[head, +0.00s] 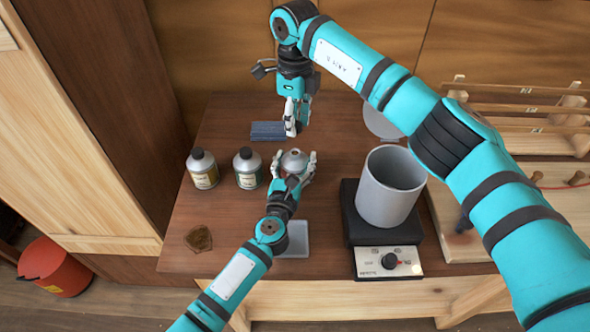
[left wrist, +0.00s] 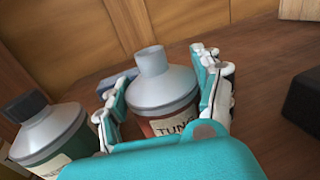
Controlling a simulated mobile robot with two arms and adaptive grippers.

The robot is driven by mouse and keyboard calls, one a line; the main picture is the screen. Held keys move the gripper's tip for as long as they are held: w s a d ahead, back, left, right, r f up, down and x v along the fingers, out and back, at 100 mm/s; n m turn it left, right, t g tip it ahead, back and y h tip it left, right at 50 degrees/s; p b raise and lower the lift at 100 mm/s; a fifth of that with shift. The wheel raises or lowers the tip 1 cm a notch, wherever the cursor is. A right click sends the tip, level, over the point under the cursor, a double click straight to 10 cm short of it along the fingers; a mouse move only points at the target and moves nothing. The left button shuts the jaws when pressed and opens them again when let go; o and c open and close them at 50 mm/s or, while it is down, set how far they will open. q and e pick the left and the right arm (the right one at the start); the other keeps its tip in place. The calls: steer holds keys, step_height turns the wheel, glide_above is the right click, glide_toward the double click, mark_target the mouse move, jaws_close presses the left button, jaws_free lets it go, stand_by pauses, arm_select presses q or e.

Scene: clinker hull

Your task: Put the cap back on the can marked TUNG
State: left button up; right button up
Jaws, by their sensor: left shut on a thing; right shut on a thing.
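The can marked TUNG (left wrist: 160,92) stands on the bench with a grey shoulder and a bare, uncapped neck. It also shows in the head view (head: 293,161). My left gripper (head: 293,168) is shut around its body, a finger on each side; the fingers also show in the left wrist view (left wrist: 163,85). My right gripper (head: 294,122) is behind the can, pointing down, above the bench. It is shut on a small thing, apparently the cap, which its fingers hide.
Two capped cans, one with a yellowish label (head: 202,169) and one dark green (head: 248,169), stand left of the TUNG can. A blue block (head: 267,131) lies behind. A grey tray (head: 297,241) is in front.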

mark_target(295, 152)
arm_select(q)
steer(key=c, duration=0.5)
steer(key=shift+c, duration=0.2)
arm_select(e)
steer(key=shift+f, duration=2.5)
steer(key=shift+f, duration=0.1)
steer(key=shift+f, duration=0.8)
steer(key=shift+f, duration=0.55)
